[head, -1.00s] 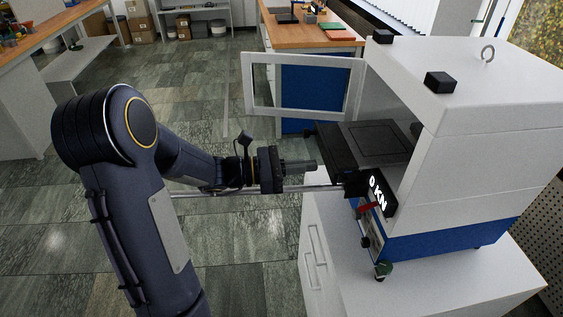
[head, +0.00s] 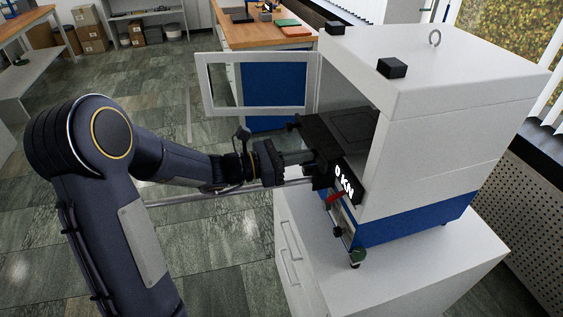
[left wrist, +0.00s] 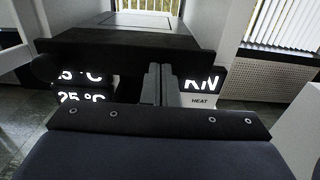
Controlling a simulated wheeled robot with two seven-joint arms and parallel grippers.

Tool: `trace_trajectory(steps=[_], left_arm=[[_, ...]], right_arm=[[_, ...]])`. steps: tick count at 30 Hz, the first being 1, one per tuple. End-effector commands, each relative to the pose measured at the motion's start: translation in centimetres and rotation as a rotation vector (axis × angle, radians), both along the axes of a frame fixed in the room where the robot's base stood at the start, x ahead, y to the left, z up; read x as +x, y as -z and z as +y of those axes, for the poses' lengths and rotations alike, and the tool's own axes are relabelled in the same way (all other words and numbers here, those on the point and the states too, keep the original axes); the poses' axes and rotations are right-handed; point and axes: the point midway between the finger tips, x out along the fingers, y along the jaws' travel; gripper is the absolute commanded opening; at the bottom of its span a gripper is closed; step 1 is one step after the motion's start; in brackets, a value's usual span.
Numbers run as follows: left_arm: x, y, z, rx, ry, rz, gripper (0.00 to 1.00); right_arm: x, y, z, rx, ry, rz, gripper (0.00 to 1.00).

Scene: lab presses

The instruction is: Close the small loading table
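The small loading table (head: 351,126) is a flat dark plate sticking out of the open front of the white and blue press (head: 446,133). In the left wrist view the loading table (left wrist: 125,45) is a wide black slab just ahead of the fingers. My left gripper (head: 306,162) is at the table's front edge, pointing at it. In the left wrist view its two fingers (left wrist: 159,84) stand close together with nothing between them. I cannot tell whether they touch the table. My right gripper is not in view.
The press's framed door (head: 262,111) stands swung open to the left. A display (head: 345,183), a red lever (head: 334,197) and a green knob (head: 357,256) are at the press front. The press stands on a white cabinet (head: 420,265). A wooden-topped bench (head: 262,36) is behind.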

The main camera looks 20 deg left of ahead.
Motion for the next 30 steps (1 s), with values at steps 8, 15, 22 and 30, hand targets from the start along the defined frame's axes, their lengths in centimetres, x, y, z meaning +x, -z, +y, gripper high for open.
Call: trace_trajectory(steps=[8, 15, 22, 30], left_arm=[[4.2, 0.3, -5.9, -0.002, 0.005, 0.000, 0.00], [6.5, 0.2, -8.7, -0.002, 0.002, 0.000, 0.00], [7.1, 0.0, -9.4, -0.001, 0.000, 0.001, 0.00], [7.1, 0.0, -9.3, -0.001, 0.000, 0.000, 0.00]], right_arm=[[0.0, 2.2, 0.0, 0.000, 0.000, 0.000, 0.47], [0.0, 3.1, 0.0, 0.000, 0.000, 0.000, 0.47], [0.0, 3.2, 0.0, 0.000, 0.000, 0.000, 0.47], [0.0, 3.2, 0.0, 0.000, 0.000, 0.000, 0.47]])
